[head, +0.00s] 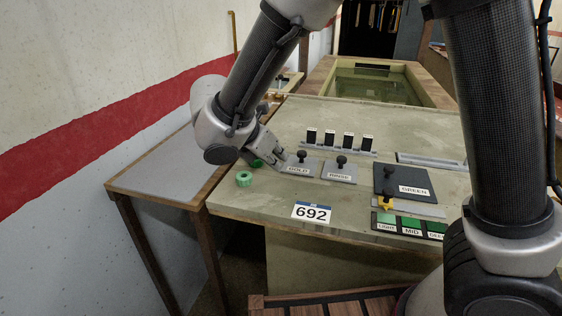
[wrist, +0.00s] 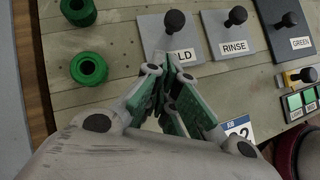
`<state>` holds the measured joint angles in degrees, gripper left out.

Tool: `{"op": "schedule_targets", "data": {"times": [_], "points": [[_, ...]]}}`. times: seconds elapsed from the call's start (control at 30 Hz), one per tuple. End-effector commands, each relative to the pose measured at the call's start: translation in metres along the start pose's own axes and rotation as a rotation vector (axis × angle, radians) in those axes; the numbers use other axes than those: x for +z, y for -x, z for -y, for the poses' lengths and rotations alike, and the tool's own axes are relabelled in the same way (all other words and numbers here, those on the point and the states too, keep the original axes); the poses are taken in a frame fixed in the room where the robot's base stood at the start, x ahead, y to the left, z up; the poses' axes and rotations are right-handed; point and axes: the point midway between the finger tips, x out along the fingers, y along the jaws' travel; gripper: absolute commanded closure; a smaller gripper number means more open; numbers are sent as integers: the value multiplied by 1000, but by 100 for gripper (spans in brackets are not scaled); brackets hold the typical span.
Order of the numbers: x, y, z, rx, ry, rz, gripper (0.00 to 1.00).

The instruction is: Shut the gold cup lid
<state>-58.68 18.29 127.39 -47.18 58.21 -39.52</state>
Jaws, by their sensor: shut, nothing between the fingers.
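The gold cup lid (head: 299,169) is a grey plate with a black knob and a GOLD label. It lies flat on the bench top in the head view, at the left of a row of lids. It also shows in the wrist view (wrist: 152,33), where my fingers hide part of its label. My gripper (head: 277,172) is shut and empty, low at the left edge of this lid. In the wrist view its fingertips (wrist: 165,68) overlap the lid's near edge; I cannot tell if they touch it.
The RINSE lid (head: 340,173) and the larger dark GREEN lid (head: 403,181) lie to the right. A green ring (head: 244,179) sits left of my gripper, and a second ring (wrist: 78,9) is behind it. Several black-topped upright pieces (head: 329,139) stand behind the lids.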

Motion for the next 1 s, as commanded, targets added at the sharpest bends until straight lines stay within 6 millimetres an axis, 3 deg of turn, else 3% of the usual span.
{"op": "schedule_targets", "data": {"times": [0.43, 0.6, 0.73, 0.87, 1.0], "points": [[0, 74, 0, 2, 0, -2, 100], [0, 88, 0, 1, -11, -1, 100], [-6, 89, 2, -4, -119, -28, 100], [-27, 72, 40, -97, -358, -127, 100], [1, 56, 87, -221, -705, -249, 100]]}}
